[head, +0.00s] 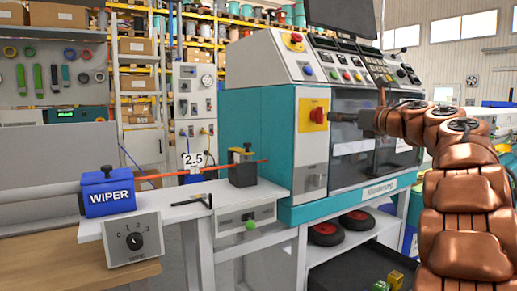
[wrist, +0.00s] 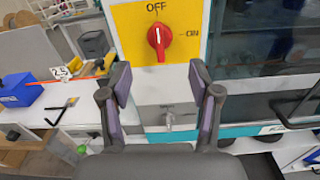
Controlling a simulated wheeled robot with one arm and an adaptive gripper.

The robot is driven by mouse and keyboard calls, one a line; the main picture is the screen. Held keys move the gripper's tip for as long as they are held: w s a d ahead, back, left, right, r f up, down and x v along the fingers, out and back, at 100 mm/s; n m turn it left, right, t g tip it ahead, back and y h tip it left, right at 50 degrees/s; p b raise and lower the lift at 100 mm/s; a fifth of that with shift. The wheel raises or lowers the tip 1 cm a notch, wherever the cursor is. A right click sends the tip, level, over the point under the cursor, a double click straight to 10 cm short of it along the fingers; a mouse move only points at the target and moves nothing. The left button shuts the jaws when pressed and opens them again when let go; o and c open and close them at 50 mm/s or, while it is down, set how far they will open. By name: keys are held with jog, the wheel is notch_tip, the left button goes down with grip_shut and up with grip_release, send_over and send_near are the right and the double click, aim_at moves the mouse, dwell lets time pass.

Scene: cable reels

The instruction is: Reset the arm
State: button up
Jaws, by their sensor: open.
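My gripper (wrist: 161,84) is open and empty in the wrist view, its two purple-padded fingers spread apart. In the head view my gripper (head: 370,119) is at the end of my copper-coloured arm, in front of the machine. A red rotary switch (wrist: 159,38) on a yellow plate lies just beyond the fingertips, not between them. Its handle stands upright towards OFF; ON is to the right. The switch also shows in the head view (head: 318,115), left of my gripper, with a gap between them.
The teal and white machine (head: 262,130) fills the middle. A blue WIPER block (head: 107,192) and a dial box (head: 133,238) stand at the left bench, with an orange cable running right. A metal latch or tap (wrist: 168,117) sits below the switch. Open space lies in front of the machine.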

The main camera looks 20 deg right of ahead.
notch_tip(320, 180, up, 15)
jog(key=s+d+m+t+h+p, duration=0.1)
jog(key=s+d+m+h+p, duration=0.15)
jog(key=m+h+p, duration=1.45)
jog(key=s+a+f+m+g+y+p, duration=0.35)
jog(key=s+a+f+m+g, duration=0.4)
jog(key=f, duration=0.45)
jog(key=s+a+f+m+g+y+p, duration=0.35)
jog(key=s+a+f+m+g, duration=0.2)
jog(key=s+f+m, duration=0.5)
jog(key=s+a+f+m+g+y+p, duration=0.1)
jog(key=s+a+f+g+y+p, duration=0.2)
jog(key=s+a, duration=0.6)
jog(key=s+a+f+m+g+y+p, duration=0.1)
jog(key=s+a+f+g+y+p, duration=0.2)
jog(key=s+a+f, duration=0.3)
jog(key=s+a+g, duration=0.1)
jog(key=s+a, duration=0.3)
jog(key=s, duration=0.4)
jog(key=shift+f+m, duration=0.25)
jog(key=shift+m, duration=0.15)
